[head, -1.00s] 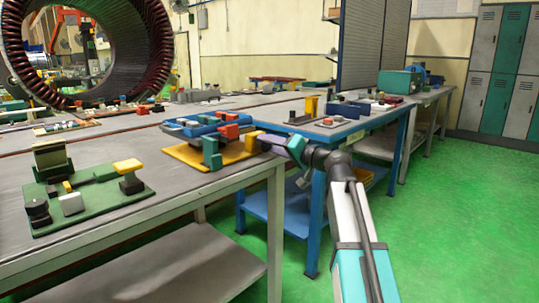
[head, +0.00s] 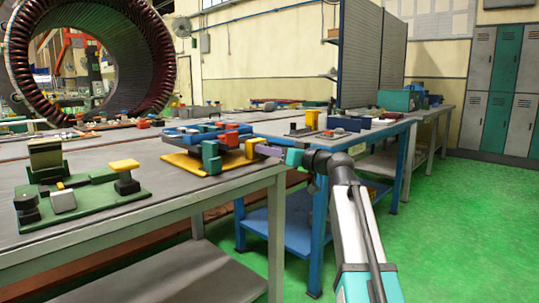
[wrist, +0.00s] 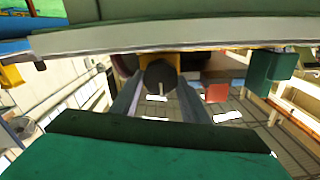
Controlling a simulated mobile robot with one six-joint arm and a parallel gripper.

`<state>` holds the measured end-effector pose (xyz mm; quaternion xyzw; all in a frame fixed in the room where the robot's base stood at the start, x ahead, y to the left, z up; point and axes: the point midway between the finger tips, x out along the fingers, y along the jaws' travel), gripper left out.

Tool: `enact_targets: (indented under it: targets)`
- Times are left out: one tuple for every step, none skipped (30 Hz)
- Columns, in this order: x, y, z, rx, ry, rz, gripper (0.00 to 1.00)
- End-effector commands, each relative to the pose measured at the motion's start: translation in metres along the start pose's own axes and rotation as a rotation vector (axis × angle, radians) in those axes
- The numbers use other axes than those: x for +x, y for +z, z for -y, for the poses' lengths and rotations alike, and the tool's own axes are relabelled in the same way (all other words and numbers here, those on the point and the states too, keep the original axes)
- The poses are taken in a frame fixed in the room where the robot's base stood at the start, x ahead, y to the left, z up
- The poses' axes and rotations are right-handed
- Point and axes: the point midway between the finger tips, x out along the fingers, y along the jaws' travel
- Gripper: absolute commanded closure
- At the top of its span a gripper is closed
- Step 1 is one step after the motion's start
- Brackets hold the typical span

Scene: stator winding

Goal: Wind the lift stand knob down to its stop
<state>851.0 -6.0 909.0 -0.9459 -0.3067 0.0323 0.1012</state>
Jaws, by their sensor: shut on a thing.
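The lift stand has a yellow base (head: 190,163) and a blue top (head: 190,134) with red and green blocks around it, on the near workbench. The exact finger contact is too small to make out in the head view.
A green fixture (head: 85,205) with a yellow-topped post stands on the left of the near bench (head: 150,222). A blue-framed table (head: 330,140) with parts stands behind my arm. A large stator ring (head: 160,60) is at the back left. Green floor is open on the right.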

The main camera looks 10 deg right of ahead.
Motion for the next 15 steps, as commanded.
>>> enact_targets:
  targets:
    - [-0.0002, 0.0037, 0.0015, -0.006, -0.004, 0.008, 0.81]
    - [-0.0002, 0.0036, 0.0015, -0.007, -0.004, 0.008, 0.81]
    - [-0.0002, 0.0035, 0.0016, -0.007, -0.004, 0.008, 0.81]
    - [-0.0003, 0.0034, 0.0016, -0.007, -0.004, 0.008, 0.81]
    - [-0.0003, 0.0033, 0.0016, -0.007, -0.004, 0.008, 0.81]
    - [-0.0003, 0.0033, 0.0016, -0.007, -0.004, 0.008, 0.81]
    - [-0.0003, 0.0033, 0.0017, -0.007, -0.004, 0.008, 0.81]
    - [-0.0003, 0.0032, 0.0017, -0.007, -0.004, 0.008, 0.81]
    - [-0.0003, 0.0032, 0.0016, -0.007, -0.004, 0.008, 0.81]
    - [-0.0003, 0.0031, 0.0016, -0.007, -0.004, 0.008, 0.81]
    - [-0.0003, 0.0031, 0.0017, -0.006, -0.005, 0.008, 0.57]
    - [-0.0002, 0.0029, 0.0016, -0.006, -0.004, 0.007, 0.5]
    - [-0.0002, 0.0026, 0.0015, -0.006, -0.004, 0.007, 0.45]
    - [-0.0002, 0.0024, 0.0014, -0.006, -0.004, 0.006, 0.4]
    - [-0.0002, 0.0021, 0.0013, -0.005, -0.003, 0.005, 0.4]
